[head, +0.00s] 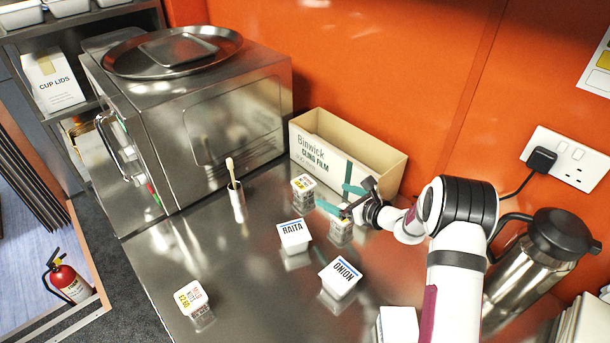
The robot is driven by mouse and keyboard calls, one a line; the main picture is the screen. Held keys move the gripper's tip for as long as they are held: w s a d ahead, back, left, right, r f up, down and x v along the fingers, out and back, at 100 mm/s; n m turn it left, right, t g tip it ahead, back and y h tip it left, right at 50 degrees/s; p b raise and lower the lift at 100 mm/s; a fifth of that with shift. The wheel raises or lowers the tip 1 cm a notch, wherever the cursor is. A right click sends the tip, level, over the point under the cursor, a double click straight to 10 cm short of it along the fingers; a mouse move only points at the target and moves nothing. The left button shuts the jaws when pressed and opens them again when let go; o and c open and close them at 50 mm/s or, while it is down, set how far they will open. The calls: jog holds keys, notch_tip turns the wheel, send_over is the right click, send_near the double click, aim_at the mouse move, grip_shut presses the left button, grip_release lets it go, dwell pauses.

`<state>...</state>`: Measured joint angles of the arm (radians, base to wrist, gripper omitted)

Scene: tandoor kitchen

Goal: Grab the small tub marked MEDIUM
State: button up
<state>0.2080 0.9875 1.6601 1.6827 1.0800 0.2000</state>
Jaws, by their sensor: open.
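Three small tubs with coloured lid labels stand on the steel counter. One small tub (303,188) is at the back, by the cling film box. A second small tub (341,231) is just below my gripper, its lid partly hidden by a finger. I cannot read MEDIUM on any lid at this size. My gripper (332,196) is open, its teal fingers pointing left, near the back and second tubs. Nothing shows between the fingers. I cannot tell whether it touches the second tub.
White tubs marked RAITA (294,235) and ONION (340,277) stand in front of my gripper. A cling film box (345,155) is close behind it. A steel oven (225,125) and a cup with a brush (236,200) are left. A steel jug (530,270) is right.

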aim_at(305, 184)
jog(key=x, duration=1.5)
jog(key=shift+a+f, duration=0.1)
jog(key=shift+a, duration=0.1)
jog(key=c, duration=1.4)
